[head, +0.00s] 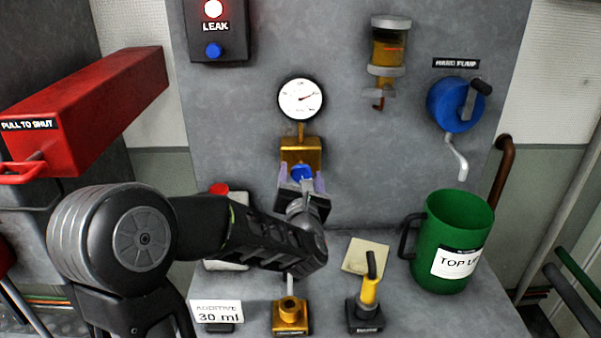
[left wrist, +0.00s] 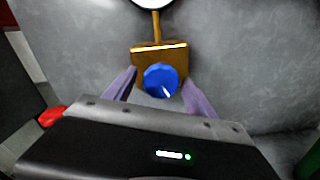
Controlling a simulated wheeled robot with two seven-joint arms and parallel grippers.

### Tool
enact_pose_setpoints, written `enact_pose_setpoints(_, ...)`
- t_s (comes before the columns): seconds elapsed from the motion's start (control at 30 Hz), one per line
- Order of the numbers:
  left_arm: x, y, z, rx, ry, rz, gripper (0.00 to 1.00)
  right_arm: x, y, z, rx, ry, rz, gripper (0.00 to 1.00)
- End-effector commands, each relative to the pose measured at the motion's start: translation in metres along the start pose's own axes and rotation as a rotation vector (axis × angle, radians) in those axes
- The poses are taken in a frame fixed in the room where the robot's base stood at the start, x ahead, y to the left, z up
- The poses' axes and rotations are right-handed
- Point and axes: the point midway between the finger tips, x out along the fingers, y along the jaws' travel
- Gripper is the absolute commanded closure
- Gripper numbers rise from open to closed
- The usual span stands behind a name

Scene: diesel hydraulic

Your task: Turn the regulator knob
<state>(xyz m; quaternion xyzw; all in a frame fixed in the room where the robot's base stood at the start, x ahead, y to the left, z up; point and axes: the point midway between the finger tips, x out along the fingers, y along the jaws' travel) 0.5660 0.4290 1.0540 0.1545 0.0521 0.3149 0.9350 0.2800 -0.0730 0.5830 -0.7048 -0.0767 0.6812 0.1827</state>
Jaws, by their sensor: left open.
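The regulator is a brass block (head: 301,151) on the grey panel, below a round white gauge (head: 301,98). Its blue knob (head: 302,173) sticks out at the front of the block. My left gripper (head: 301,181) is at the knob, its two pale purple fingers apart, one on each side. The left wrist view shows the blue knob (left wrist: 161,80) between the open fingertips, with the brass block (left wrist: 158,54) behind it. I cannot tell whether the fingers touch the knob. My right gripper is not in view.
A hand pump (head: 455,104) and an amber sight glass (head: 388,50) are on the panel at right. A green jug (head: 452,240) stands on the ledge. A yellow-handled lever (head: 369,290) and a brass fitting (head: 290,314) are in front. A red box (head: 90,105) juts out at left.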

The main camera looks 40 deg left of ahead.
Motion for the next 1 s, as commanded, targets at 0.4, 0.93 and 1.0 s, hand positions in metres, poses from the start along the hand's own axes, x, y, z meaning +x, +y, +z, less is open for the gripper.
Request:
enact_pose_setpoints(0.4,0.0024,0.0001,-0.0006,0.000,0.000,0.000,0.46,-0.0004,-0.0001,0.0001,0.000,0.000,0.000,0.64)
enact_pose_setpoints(0.93,0.0023,0.0000,-0.0005,0.000,0.000,0.000,0.89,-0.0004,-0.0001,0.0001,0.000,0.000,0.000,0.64)
enact_pose_setpoints(1.0,0.0023,0.0000,-0.0005,0.000,0.000,0.000,0.95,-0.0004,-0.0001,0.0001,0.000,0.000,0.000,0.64)
